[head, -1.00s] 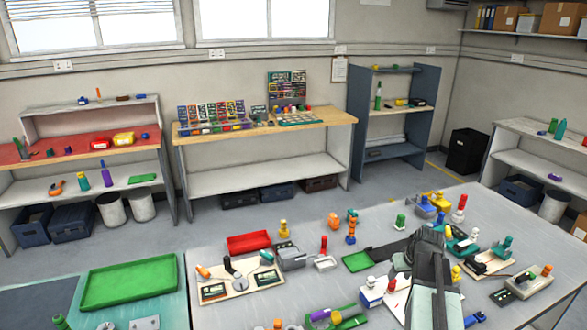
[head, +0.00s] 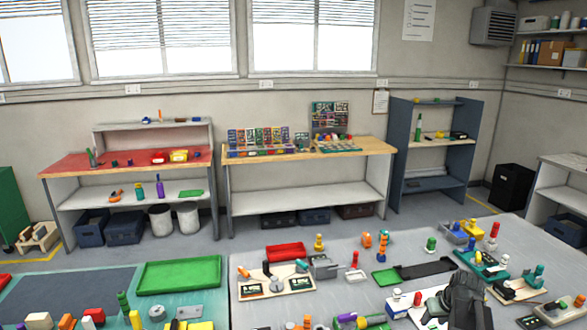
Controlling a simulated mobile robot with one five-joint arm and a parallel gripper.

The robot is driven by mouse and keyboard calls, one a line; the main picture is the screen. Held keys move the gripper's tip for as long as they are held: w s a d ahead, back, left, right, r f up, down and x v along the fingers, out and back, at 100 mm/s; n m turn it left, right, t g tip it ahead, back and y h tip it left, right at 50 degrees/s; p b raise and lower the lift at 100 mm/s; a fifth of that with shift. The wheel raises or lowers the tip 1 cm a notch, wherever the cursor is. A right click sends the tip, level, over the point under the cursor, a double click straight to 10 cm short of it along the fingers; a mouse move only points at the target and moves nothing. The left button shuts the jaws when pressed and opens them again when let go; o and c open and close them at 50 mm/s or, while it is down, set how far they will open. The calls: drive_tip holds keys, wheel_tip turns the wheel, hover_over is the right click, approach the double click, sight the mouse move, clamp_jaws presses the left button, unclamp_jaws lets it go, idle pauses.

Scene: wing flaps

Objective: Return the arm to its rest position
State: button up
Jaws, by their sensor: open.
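My arm's dark end with my gripper (head: 466,285) shows at the bottom right of the head view, over the near part of the grey table (head: 345,262). It looks open, and I see nothing held in it. The fingertips are small and foreshortened. A white piece (head: 437,302) lies just left of my arm, and part of the table behind my arm is hidden.
A black strip (head: 427,269) and a green tray (head: 385,277) lie beyond my arm to the left. Teal parts (head: 482,264) stand close on the right. A red tray (head: 286,252) sits farther left. Open floor (head: 250,232) lies behind the table.

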drive_tip(key=w+a+f+n, duration=0.1)
drive_tip(key=a+f+n, duration=0.15)
drive_tip(key=a, duration=1.55)
drive_tip(key=s+a+g, duration=0.1)
drive_tip(key=s+a, duration=0.1)
drive_tip(key=a, duration=0.1)
drive_tip(key=s+a+g+b, duration=0.1)
drive_tip(key=s+a, duration=0.2)
drive_tip(key=a, duration=0.1)
drive_tip(key=s+a+g, duration=0.1)
drive_tip(key=s+a, duration=0.2)
drive_tip(key=shift+s+a+f, duration=0.15)
drive_tip(key=shift+a+f, duration=0.05)
drive_tip(key=shift+f, duration=0.15)
drive_tip(key=s+d+m, duration=0.1)
drive_tip(key=s+m+g, duration=0.1)
drive_tip(key=s, duration=0.1)
drive_tip(key=shift+d, duration=0.35)
drive_tip(key=shift+w, duration=0.15)
